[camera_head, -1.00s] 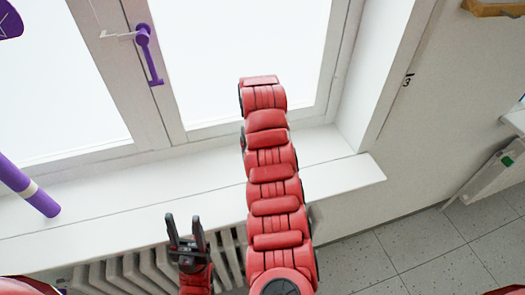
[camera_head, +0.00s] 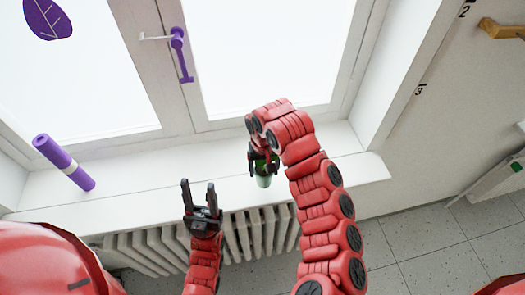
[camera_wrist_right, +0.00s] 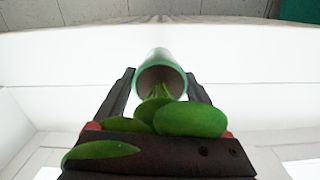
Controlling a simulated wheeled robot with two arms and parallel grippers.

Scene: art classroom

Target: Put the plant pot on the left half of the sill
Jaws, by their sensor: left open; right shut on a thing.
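The green plant pot (camera_head: 263,181) is near the front edge of the white sill (camera_head: 130,206), right of the sill's middle in the head view. My right gripper (camera_head: 262,160) is shut on it from above and behind. In the right wrist view the pot (camera_wrist_right: 160,62) lies between the two dark fingers, with green leaves (camera_wrist_right: 190,119) close to the camera. I cannot tell whether the pot touches the sill. My left gripper (camera_head: 198,184) is open and empty, pointing up near the sill's front edge, left of the pot.
A purple roll with a pale band (camera_head: 64,163) lies on the left part of the sill. A purple window handle (camera_head: 181,55) sticks out from the frame. A white radiator (camera_head: 150,248) is below the sill. The sill between the roll and the pot looks bare.

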